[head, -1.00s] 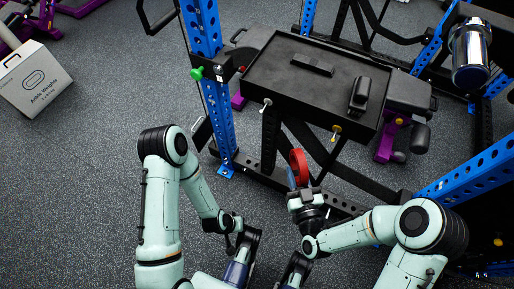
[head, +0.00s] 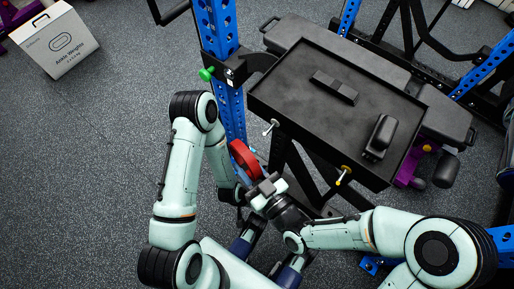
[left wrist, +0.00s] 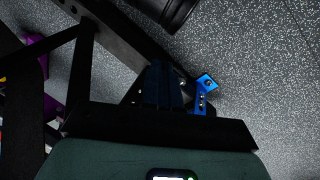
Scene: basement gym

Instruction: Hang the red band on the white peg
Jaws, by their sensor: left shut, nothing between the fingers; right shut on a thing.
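The red band (head: 243,156) is a thick red ring at the tip of my right gripper (head: 256,182), which is shut on it. In the head view it shows below and left of the white peg (head: 270,126), apart from it in the picture. The white peg sticks out from the near left edge of the black tray and is empty. My left gripper is mostly hidden behind the arms in the head view. In the left wrist view its dark fingers (left wrist: 165,86) are close together, with nothing seen between them.
A yellow peg (head: 344,174) is on the same tray edge, to the right. The black tray (head: 310,105) holds two dark objects. A blue upright (head: 231,110) with a green knob (head: 207,73) stands left of the tray. A box (head: 54,40) lies on open floor at far left.

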